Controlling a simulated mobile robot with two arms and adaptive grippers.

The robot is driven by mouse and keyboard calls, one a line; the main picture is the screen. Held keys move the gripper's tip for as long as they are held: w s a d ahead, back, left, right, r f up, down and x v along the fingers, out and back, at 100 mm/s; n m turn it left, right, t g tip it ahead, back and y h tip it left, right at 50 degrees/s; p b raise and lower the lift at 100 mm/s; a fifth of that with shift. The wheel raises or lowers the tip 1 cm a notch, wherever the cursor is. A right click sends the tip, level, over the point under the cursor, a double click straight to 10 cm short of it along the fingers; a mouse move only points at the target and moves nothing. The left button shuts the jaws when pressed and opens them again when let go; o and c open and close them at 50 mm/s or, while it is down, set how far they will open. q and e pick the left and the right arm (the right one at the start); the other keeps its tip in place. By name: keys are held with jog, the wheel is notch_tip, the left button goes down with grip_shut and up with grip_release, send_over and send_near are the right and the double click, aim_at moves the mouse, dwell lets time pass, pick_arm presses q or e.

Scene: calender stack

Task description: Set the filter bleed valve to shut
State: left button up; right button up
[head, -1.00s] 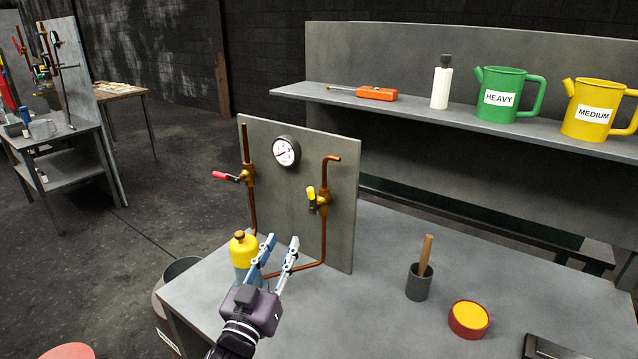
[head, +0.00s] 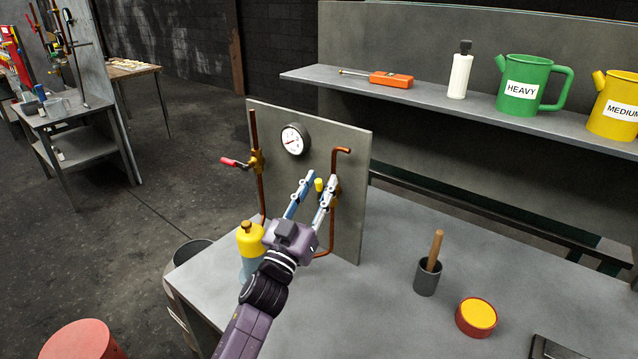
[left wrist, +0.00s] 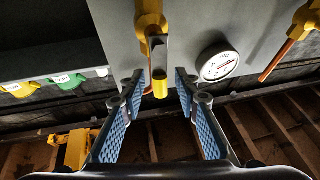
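A grey upright panel (head: 270,130) carries two copper pipes with brass valves. One valve has a yellow handle (head: 319,185), on the right pipe; the other has a red handle (head: 232,163) sticking out to the left, on the left pipe. I cannot read which one is named the filter bleed valve. My left gripper (head: 322,178) is open in front of the yellow handle. In the left wrist view the yellow handle (left wrist: 159,86) lies between the open fingers, with a gap on both sides. The yellow valve's body is partly hidden by a finger in the head view. My right gripper is not in view.
A round gauge (head: 294,140) sits on the panel between the valves. A yellow-topped bottle (head: 250,238) stands at the panel's left foot. A grey cup with a wooden-handled tool (head: 428,280) and a red-and-yellow tin (head: 477,317) stand to the right. The bench between is clear.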

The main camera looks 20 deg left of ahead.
pick_arm(q)
grip_shut()
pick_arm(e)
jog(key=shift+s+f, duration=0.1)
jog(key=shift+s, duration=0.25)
